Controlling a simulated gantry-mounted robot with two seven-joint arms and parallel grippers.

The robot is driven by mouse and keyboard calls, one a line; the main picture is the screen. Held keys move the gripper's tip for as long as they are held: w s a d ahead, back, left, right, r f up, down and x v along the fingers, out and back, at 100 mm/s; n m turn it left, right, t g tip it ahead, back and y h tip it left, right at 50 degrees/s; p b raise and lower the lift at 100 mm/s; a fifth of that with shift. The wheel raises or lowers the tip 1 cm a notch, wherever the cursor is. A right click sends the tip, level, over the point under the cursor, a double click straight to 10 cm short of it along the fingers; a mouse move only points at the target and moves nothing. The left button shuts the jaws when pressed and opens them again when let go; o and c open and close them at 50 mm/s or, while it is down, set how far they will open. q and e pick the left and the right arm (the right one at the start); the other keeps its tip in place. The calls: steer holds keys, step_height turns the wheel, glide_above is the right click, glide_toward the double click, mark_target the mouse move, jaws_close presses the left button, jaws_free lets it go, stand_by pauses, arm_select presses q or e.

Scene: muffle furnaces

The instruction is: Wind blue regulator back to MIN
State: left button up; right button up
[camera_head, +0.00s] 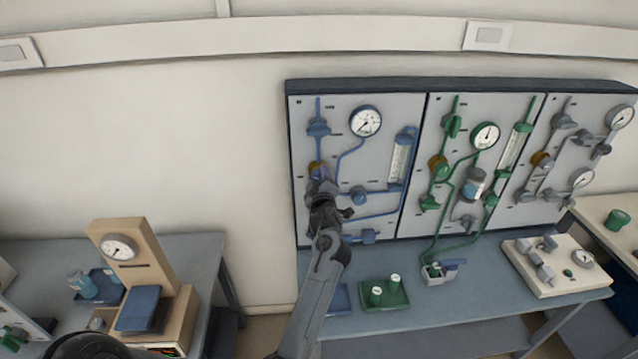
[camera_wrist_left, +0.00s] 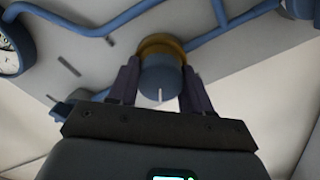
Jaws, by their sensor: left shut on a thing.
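The blue regulator is a round blue knob with a brass collar (camera_head: 315,169) on the left, blue-piped panel. In the left wrist view its blue knob (camera_wrist_left: 160,78) has a pale mark line on its face, and blue pipes run to the collar. My left gripper (camera_head: 322,188) is at the panel, shut on the knob, with one finger on each side of it. In the head view the gripper and wrist hide most of the knob. The MIN label cannot be read. My right gripper is not in view.
The blue panel's gauge (camera_head: 366,121) is up and right of the knob, and a flow tube (camera_head: 400,160) is farther right. Green (camera_head: 438,165) and grey piped panels adjoin. Below is a bench with a green tray (camera_head: 385,306). The wall left of the panel is clear.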

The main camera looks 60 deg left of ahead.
arm_select(q)
steer(key=n+b, duration=0.2)
steer(key=n, duration=0.2)
steer(key=shift+f+b, duration=0.1)
steer(key=shift+b, duration=0.25)
steer(key=shift+n+b, duration=0.6)
steer(key=shift+n, duration=0.4)
steer(key=o, duration=1)
steer(key=shift+o, duration=0.2)
